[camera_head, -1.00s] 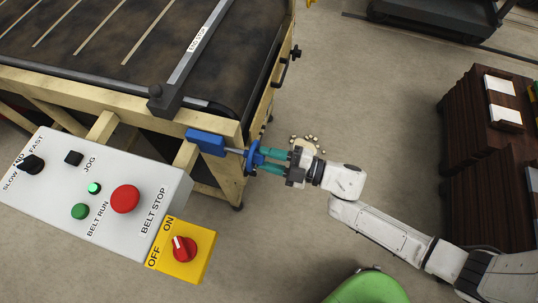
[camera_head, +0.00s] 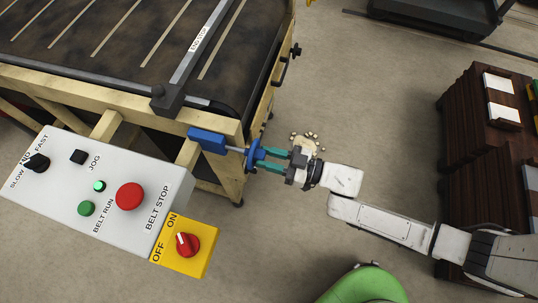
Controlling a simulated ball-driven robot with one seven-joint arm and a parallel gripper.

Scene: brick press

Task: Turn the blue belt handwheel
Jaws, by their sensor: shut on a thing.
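The blue belt handwheel (camera_head: 254,155) sits on a short metal shaft at the corner of the belt table. The shaft runs into a blue block (camera_head: 207,141) on the table's frame. My gripper (camera_head: 267,160) reaches in from the right, with its green fingers shut on the handwheel's near side. The fingers hide part of the wheel, so its exact turn angle is hard to tell.
A grey control box (camera_head: 100,190) with a red belt stop button (camera_head: 130,196) stands left of the wheel. A yellow ON/OFF switch box (camera_head: 184,245) is below. A green rounded thing (camera_head: 365,287) is at the bottom, a brown cabinet (camera_head: 488,150) at right.

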